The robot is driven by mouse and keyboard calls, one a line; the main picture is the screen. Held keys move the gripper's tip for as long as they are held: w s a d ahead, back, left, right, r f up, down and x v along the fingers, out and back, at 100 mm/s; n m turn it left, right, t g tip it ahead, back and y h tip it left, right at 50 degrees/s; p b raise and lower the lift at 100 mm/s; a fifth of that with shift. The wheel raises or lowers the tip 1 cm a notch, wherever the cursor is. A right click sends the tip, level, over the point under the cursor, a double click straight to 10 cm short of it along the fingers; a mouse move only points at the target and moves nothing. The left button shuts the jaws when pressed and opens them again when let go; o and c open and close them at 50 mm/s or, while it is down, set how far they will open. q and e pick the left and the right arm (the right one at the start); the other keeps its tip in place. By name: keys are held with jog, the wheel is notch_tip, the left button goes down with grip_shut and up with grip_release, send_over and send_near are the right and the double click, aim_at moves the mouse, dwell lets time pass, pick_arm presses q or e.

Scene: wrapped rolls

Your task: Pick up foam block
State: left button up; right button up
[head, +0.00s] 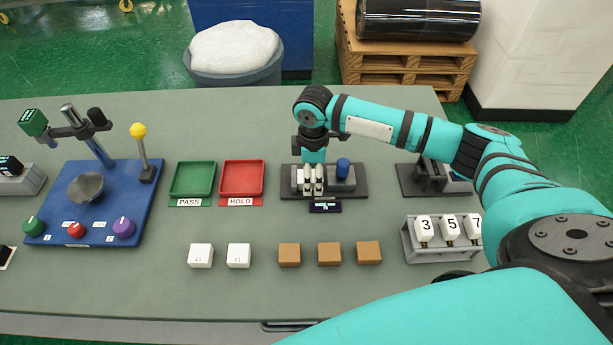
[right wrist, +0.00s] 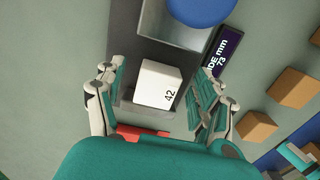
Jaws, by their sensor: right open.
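A white block marked 42 (right wrist: 158,84), which looks like the foam block, sits on the grey measuring device (head: 362,181) with the blue knob (head: 343,168). My right gripper (head: 310,186) is over the device, pointing down. In the right wrist view its two fingers are on either side of the white block, open, with gaps visible on both sides. In the head view the gripper mostly hides this block. Two other white numbered blocks, one on the left (head: 200,256) and one on the right (head: 238,256), stand on the table. My left gripper is not in view.
A green PASS tray (head: 193,180) and a red HOLD tray (head: 242,178) lie left of the device. Several brown blocks (head: 329,254) stand in front. A numbered rack (head: 440,240) is at right, a blue panel (head: 60,205) with knobs at left. A small display (head: 325,207) fronts the device.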

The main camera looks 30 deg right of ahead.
jog(key=shift+c, duration=0.4)
jog(key=c, duration=0.9)
jog(key=shift+c, duration=0.3)
jog(key=shift+r, duration=0.1)
